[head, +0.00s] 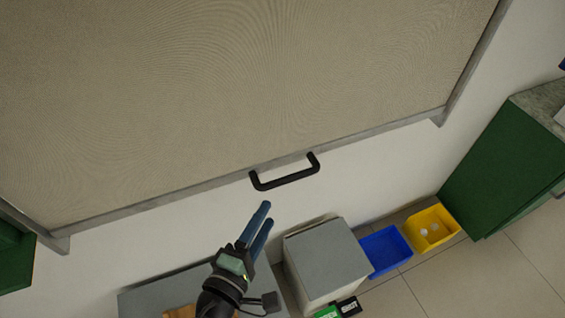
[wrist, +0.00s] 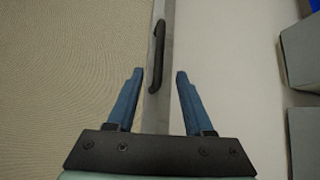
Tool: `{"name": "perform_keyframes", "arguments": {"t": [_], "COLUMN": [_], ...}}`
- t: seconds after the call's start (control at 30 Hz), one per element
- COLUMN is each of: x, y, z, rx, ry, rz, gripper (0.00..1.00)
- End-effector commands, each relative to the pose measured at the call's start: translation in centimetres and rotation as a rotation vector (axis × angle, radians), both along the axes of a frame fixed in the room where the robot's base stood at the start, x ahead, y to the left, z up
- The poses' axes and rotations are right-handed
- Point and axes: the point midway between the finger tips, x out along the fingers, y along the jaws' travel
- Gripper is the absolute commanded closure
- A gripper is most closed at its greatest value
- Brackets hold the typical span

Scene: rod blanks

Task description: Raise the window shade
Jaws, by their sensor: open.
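The window shade (head: 230,90) is a large beige fabric panel with a grey bottom bar (head: 150,203). It fills the upper part of the head view and the left of the wrist view (wrist: 70,80). A black handle (head: 286,181) is fixed to the bar. My gripper (head: 266,212) has blue fingers and is below the handle, apart from it. In the wrist view the handle (wrist: 157,55) lies ahead of the open fingers (wrist: 160,73), roughly in line with the gap between them. Nothing is between the fingers.
Below the shade stand a grey-topped box (head: 328,262), a blue bin (head: 385,251) and a yellow bin (head: 433,228) with white items inside. A green cabinet (head: 500,165) is at the right, and another green piece (head: 16,262) at the left. White wall shows around the handle.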

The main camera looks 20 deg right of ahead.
Motion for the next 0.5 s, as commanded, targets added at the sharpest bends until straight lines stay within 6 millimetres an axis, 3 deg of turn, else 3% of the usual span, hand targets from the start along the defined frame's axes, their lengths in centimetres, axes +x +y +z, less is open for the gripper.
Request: {"name": "perform_keyframes", "arguments": {"t": [0.5], "x": [6.9], "y": [-6.6], "z": [-1.0], "rx": [0.004], "ry": [-0.003], "rz": [-0.004], "gripper": [0.48]}}
